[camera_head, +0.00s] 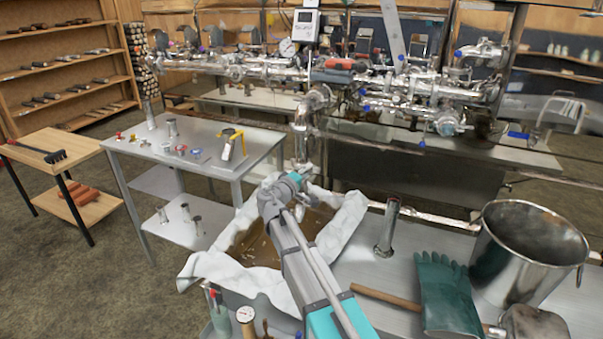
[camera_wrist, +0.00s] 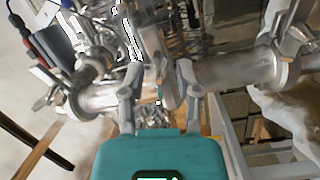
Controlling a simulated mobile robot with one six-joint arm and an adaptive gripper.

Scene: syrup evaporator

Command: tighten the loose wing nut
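A steel pipe clamp (camera_wrist: 152,50) joins two pipe sections in the wrist view. A small grey-green piece (camera_wrist: 168,88) at its near side may be the wing nut; its wings and thread are too blurred to make out. My gripper (camera_wrist: 159,85) has its two fingers spread on either side of this piece, with gaps visible, so it looks open. I cannot tell whether either finger touches the clamp. In the head view my gripper (camera_head: 303,171) is at the lower end of the vertical pipe (camera_head: 301,143), above the cloth-lined pan (camera_head: 250,278). The wing nut cannot be made out there.
Dense steel piping (camera_head: 380,85) runs across the back. A steel pot (camera_head: 528,250), a green glove (camera_head: 446,295) and a short upright pipe (camera_head: 388,228) stand or lie on the right bench. A metal table (camera_head: 225,150) with small fittings is at left.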

